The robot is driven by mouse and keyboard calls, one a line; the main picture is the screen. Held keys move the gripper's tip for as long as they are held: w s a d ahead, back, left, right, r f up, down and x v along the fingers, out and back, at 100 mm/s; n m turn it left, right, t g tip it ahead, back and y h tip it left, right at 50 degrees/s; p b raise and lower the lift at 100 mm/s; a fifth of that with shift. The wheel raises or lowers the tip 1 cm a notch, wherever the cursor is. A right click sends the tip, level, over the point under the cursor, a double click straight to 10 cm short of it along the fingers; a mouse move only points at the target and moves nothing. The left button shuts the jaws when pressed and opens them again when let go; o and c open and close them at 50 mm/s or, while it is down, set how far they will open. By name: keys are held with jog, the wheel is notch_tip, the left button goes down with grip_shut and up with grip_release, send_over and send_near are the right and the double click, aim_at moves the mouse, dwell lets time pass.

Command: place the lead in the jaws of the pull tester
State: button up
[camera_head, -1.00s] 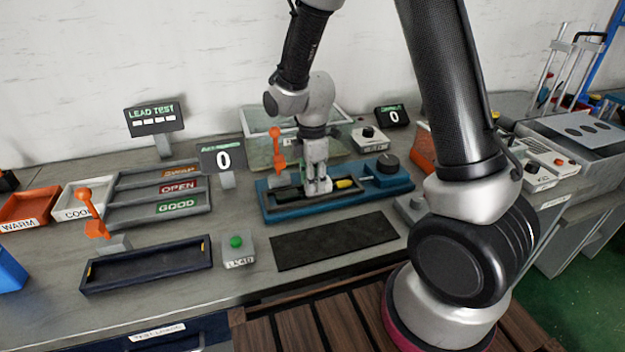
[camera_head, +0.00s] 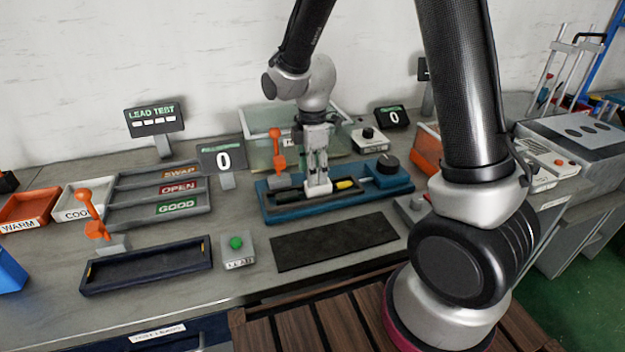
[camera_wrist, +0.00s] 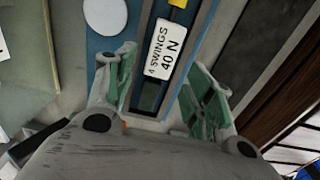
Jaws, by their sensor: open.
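The blue tester (camera_head: 290,215) stands mid-bench with a long dark channel, a black knob at right and an upright orange lever (camera_head: 278,152) at left. A white block (camera_head: 319,189) sits at its channel; the wrist view shows its label (camera_wrist: 165,50), reading "4 SWINGS 40 N". A yellow piece (camera_head: 346,184) lies in the channel just right of it. My gripper (camera_head: 318,172) is open above the white block. In the wrist view its green-padded fingers (camera_wrist: 162,82) stand apart, with nothing gripped between them. I cannot make out a lead cable clearly.
A dark fixture (camera_head: 150,266) with another orange lever (camera_head: 90,215) stands at front left, beside a green-button box (camera_head: 237,250). A black mat (camera_head: 335,241) lies clear in front of the tester. Display stands (camera_head: 222,158) and a clear bin (camera_head: 258,128) are behind.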

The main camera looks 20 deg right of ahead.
jog(key=s+d+r+m+t, duration=0.1)
jog(key=s+d+r+m, duration=0.1)
jog(key=r, duration=0.5)
jog(key=s+d+r+m, duration=0.1)
jog(key=d+r+m, duration=0.1)
jog(key=r, duration=0.5)
jog(key=s+d+r+m+t, duration=0.1)
jog(key=s+d+r+m, duration=0.2)
jog(key=s+d+m, duration=0.2)
jog(key=s+d+r+m+t, duration=0.2)
jog(key=s+d+r+m, duration=0.2)
jog(key=s+m, duration=0.5)
jog(key=s+d, duration=0.2)
jog(key=s, duration=0.2)
jog(key=shift+r, duration=0.2)
